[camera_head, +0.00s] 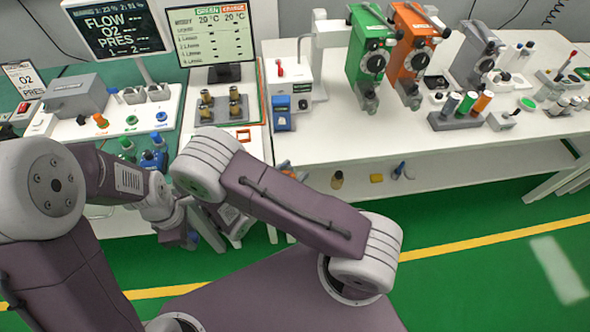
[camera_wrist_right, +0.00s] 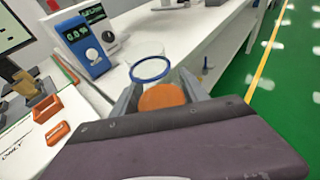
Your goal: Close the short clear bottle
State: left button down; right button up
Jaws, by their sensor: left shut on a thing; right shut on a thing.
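In the right wrist view my right gripper (camera_wrist_right: 160,90) has its grey fingers on both sides of a clear vessel that looks like the short clear bottle. It has a blue ring (camera_wrist_right: 150,69) at its far end and an orange round area (camera_wrist_right: 163,97) between the fingers. I cannot tell if the orange is contents or a separate cap. In the head view my left gripper (camera_head: 180,233) is low in front of the table's front edge, closed. What it holds is too small and dark to make out. My right gripper is hidden there behind my right arm.
A white table (camera_head: 430,125) carries a green unit (camera_head: 370,50), an orange unit (camera_head: 414,55) and a grey unit (camera_head: 473,55). A monitor (camera_head: 215,35) and small coloured fittings stand at the left. Green floor (camera_head: 480,220) is clear at the right.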

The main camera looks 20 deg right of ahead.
pick_arm(q)
jog(key=shift+s+a, duration=0.1)
pick_arm(e)
jog(key=shift+s+a, duration=0.1)
jog(key=shift+a, duration=0.05)
jog(key=o, duration=0.6)
grip_shut()
